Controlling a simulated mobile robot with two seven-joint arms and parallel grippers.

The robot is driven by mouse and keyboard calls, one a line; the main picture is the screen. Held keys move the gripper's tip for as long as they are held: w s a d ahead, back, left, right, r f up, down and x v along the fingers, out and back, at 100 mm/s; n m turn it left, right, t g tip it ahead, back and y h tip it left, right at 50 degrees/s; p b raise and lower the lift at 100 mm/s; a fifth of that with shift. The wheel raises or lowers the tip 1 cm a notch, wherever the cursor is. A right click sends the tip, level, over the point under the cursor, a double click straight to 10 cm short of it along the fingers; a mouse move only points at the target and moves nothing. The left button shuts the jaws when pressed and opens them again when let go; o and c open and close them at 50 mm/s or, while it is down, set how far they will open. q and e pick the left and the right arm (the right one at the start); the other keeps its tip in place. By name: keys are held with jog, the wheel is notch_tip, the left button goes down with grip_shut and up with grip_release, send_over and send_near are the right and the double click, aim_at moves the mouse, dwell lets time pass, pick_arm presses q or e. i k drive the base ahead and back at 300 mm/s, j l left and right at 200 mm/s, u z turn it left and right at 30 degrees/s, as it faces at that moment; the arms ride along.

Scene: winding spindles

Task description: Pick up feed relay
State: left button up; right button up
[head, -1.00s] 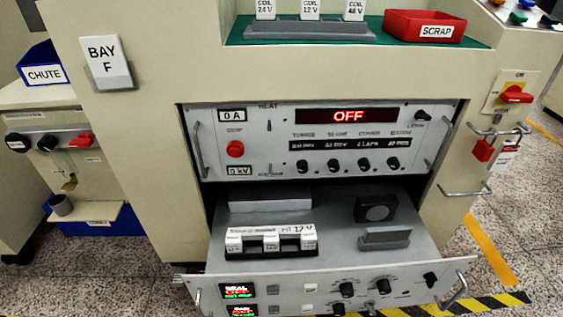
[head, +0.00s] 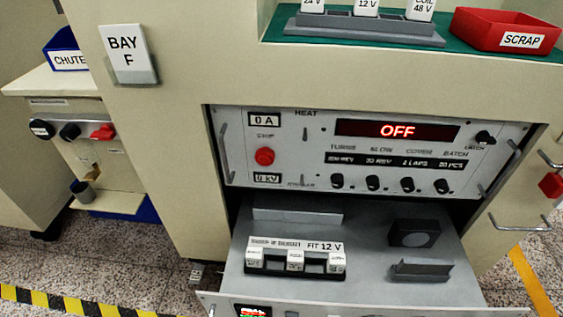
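No part labelled "feed relay" can be read. Three white blocks stand in a grey rack (head: 365,28) on the green top: the left one (head: 312,7) reads 24 V, the middle one (head: 366,8) 12 V, the right one (head: 421,9) COIL 48 V. Their tops are cut off by the frame edge. In the open drawer (head: 375,283), three more white blocks (head: 295,261) sit in a black socket strip (head: 270,268), their small print unreadable. A label (head: 296,245) behind them reads FIT 12 V. Neither of my grippers is in view.
A red SCRAP bin (head: 505,32) stands right of the rack. The panel above the drawer has an OFF display (head: 397,130) and a red button (head: 264,156). A black block (head: 414,233) and a grey bracket (head: 421,271) lie in the drawer. A blue CHUTE bin (head: 68,55) is at left.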

aim_at(255, 258)
jog(key=k, duration=1)
jog(key=i+j, duration=0.3)
jog(key=i+l+u, duration=0.35)
jog(key=i+j+z, duration=0.35)
jog(key=j, duration=0.15)
